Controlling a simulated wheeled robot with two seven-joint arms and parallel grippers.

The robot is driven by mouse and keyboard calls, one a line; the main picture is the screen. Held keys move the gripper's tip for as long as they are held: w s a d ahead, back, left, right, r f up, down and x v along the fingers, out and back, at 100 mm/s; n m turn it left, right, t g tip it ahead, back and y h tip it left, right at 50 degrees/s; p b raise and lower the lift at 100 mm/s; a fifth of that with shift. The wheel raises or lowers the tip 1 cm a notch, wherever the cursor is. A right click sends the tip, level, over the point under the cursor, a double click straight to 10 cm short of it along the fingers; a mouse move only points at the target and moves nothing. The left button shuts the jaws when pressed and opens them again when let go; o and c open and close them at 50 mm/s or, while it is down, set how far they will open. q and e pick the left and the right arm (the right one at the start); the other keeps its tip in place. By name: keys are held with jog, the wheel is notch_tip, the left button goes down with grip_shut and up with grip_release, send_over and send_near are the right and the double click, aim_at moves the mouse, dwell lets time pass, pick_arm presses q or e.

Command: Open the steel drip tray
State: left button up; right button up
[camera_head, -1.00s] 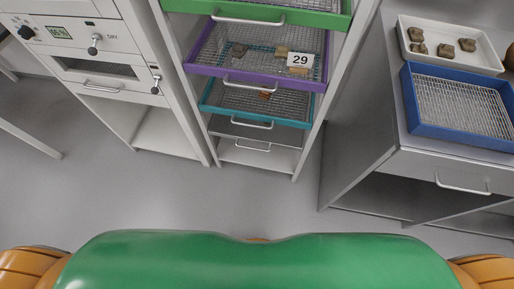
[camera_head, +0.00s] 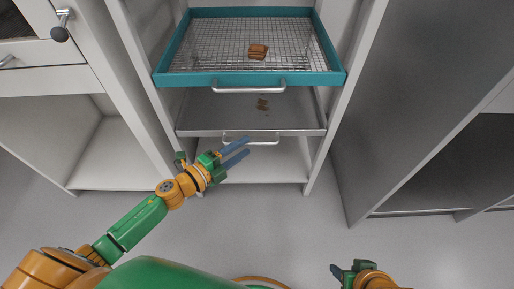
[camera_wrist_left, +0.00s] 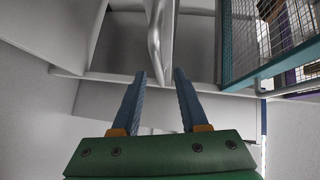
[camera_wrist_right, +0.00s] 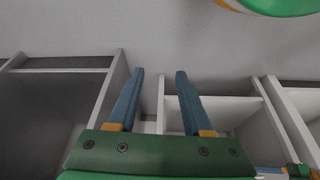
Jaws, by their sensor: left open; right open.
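The steel drip tray (camera_head: 215,112) is a flat grey tray in the rack, directly below the teal mesh tray. A small brown sherd (camera_head: 262,104) and crumbs lie on it. Its pale bar handle (camera_head: 262,142) is on its front edge. My left gripper (camera_head: 244,148) is open and empty, with its blue fingertips close to the left part of this handle. In the left wrist view a bar handle (camera_wrist_left: 155,40) stands just beyond and between the fingertips. My right gripper (camera_wrist_right: 158,75) is open and empty, low at the right in the head view and away from the rack.
The teal mesh tray (camera_head: 178,50), with a brown sherd (camera_head: 258,51) and its own handle (camera_head: 249,90), sits just above. White rack uprights (camera_head: 352,85) flank the trays. A grey cabinet (camera_head: 420,110) stands right, a white unit left. The floor in front is clear.

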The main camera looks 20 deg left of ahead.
aim_at(249, 143)
pick_arm(q)
jog(key=shift+x, duration=1.6)
pick_arm(e)
jog(key=shift+w+a+r+t, duration=0.15)
jog(key=shift+w+r+t, duration=0.15)
jog(key=shift+w, duration=0.35)
jog(key=shift+w+a+r+t, duration=0.2)
jog(key=shift+w+t, duration=0.25)
jog(key=shift+w, duration=0.2)
jog(key=shift+w+a+r+t, duration=0.15)
jog(key=shift+w+r+t, duration=0.15)
jog(key=shift+w, duration=0.35)
pick_arm(q)
grip_shut()
